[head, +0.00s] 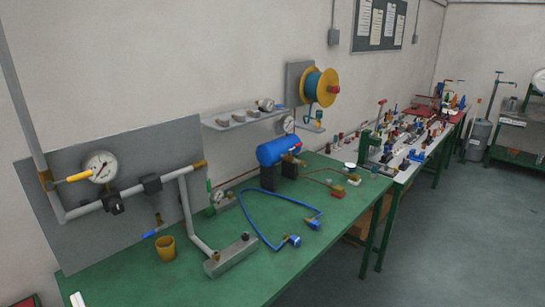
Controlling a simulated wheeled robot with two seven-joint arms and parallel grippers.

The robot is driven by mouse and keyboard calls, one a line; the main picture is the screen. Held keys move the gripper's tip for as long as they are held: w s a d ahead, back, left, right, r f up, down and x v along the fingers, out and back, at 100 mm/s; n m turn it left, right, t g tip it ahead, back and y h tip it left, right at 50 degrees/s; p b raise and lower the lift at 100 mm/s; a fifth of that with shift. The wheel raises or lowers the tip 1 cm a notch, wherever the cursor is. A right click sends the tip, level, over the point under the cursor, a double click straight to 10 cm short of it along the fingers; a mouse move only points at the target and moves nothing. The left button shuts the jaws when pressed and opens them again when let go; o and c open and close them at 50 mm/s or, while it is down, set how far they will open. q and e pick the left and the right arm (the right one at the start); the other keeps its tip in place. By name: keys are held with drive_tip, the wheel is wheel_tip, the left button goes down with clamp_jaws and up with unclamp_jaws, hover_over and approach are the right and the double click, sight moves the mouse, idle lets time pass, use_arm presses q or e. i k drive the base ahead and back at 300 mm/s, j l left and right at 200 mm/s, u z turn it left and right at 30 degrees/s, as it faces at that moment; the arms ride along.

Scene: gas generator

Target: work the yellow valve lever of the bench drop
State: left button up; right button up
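The yellow valve lever (78,177) is at the left of the head view, in front of a grey back panel (150,150). It points right, nearly level, from a brass-coloured valve body (46,180) on the grey vertical pipe (22,110). The lever lies across the pipe's line, and its tip is close to the left side of a round white gauge (100,166). Neither of my grippers shows in the head view, so nothing is seen touching the lever.
The green bench (150,288) holds a yellow cup (165,247), a grey block (230,256), a blue hose (250,221) and a blue tank (279,150). A crowded second bench (398,171) stands behind. Floor (460,240) is clear at right.

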sight(49, 185)
drive_tip(key=u, duration=1.4)
drive_tip(key=l+u, duration=0.8)
drive_tip(key=k+l+u, duration=0.1)
drive_tip(key=l+u, duration=0.25)
